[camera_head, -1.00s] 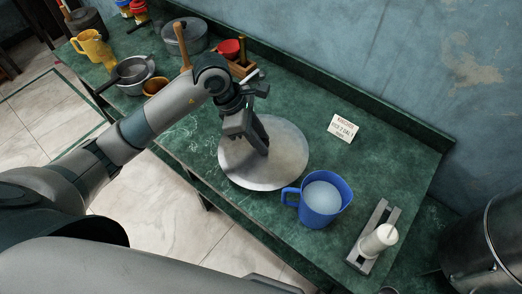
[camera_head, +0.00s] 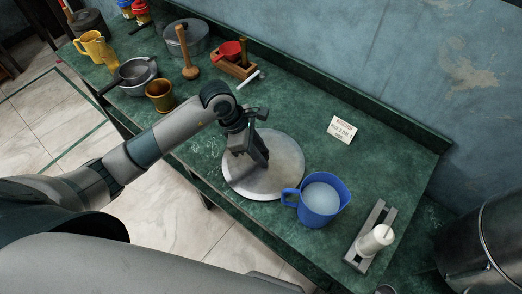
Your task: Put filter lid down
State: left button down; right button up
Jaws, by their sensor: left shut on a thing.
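The filter lid (camera_head: 282,160) is a wide round grey metal disc. It is at the middle of the green counter, near its front edge; I cannot tell whether it touches the counter. My left gripper (camera_head: 258,160) comes down over the lid from above and is shut on it. The fingers hide the grip point near the lid's centre. My right gripper is not in view.
A blue jug (camera_head: 318,203) of pale liquid stands very near the lid's right side. A white candle-like filter (camera_head: 374,240) lies on a grey holder at right. Cups, a strainer (camera_head: 136,74) and a pot (camera_head: 186,38) fill the left end.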

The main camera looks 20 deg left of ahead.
pick_arm(q)
jog(key=shift+f, duration=0.15)
jog(key=c, duration=1.5)
grip_release()
jog(key=shift+r, duration=0.25)
jog(key=shift+a+r, duration=0.15)
jog(key=shift+r, duration=0.15)
jog(key=b+v, duration=0.3)
jog(key=v, duration=0.8)
jog(key=shift+r, duration=0.1)
